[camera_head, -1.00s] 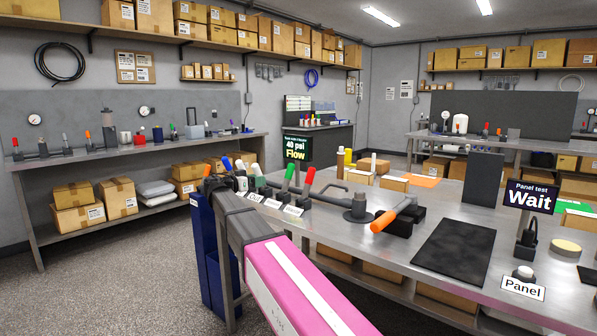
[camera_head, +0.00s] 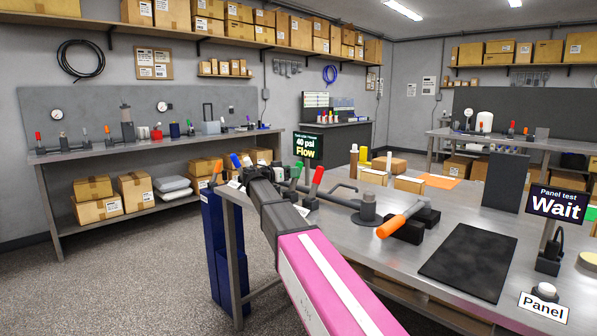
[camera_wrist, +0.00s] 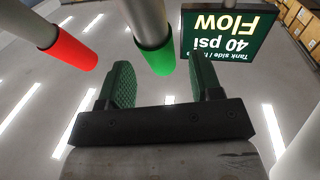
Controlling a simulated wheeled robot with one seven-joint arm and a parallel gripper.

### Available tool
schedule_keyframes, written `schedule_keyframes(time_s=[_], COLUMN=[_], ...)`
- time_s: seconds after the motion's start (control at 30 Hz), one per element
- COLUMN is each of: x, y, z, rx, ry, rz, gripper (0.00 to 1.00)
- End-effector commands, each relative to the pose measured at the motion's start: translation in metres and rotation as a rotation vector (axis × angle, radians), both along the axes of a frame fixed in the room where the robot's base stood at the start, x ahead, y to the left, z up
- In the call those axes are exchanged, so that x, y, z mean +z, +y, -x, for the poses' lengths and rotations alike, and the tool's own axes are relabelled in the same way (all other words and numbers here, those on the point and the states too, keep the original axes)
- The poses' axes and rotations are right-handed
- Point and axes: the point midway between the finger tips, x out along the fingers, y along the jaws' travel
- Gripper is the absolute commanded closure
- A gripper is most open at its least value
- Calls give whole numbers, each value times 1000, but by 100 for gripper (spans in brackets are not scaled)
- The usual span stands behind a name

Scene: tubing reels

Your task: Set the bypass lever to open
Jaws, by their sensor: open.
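A row of upright levers with coloured grips stands along the left end of the near bench; their small labels are too small to read, so I cannot tell which is the bypass lever. A green-tipped lever (camera_head: 297,173) and a red-tipped lever (camera_head: 317,177) stand just right of my gripper (camera_head: 264,172). In the wrist view my gripper (camera_wrist: 160,85) is open, and the green tip (camera_wrist: 153,58) shows between its two fingers, not gripped. The red tip (camera_wrist: 73,47) is outside the fingers, to the left. My arm hides part of the row.
A screen (camera_head: 308,148) reading "40 psi Flow" stands behind the levers. A large orange-handled lever (camera_head: 403,219) lies low on the bench, by a black mat (camera_head: 470,262). A "Panel test Wait" screen (camera_head: 556,204) stands at right above a "Panel" button (camera_head: 545,289).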

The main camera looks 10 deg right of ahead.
Motion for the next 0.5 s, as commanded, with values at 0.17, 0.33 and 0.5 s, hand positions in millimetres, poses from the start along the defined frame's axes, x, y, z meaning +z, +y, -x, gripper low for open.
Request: schedule_keyframes(time_s=[0.17,0.33,0.5], x=[0,0,0], y=[-23,-33,-35], z=[-12,-16,-17], rx=[-1,0,1], ry=[0,0,0], rz=[0,0,0], gripper=[41,41,41])
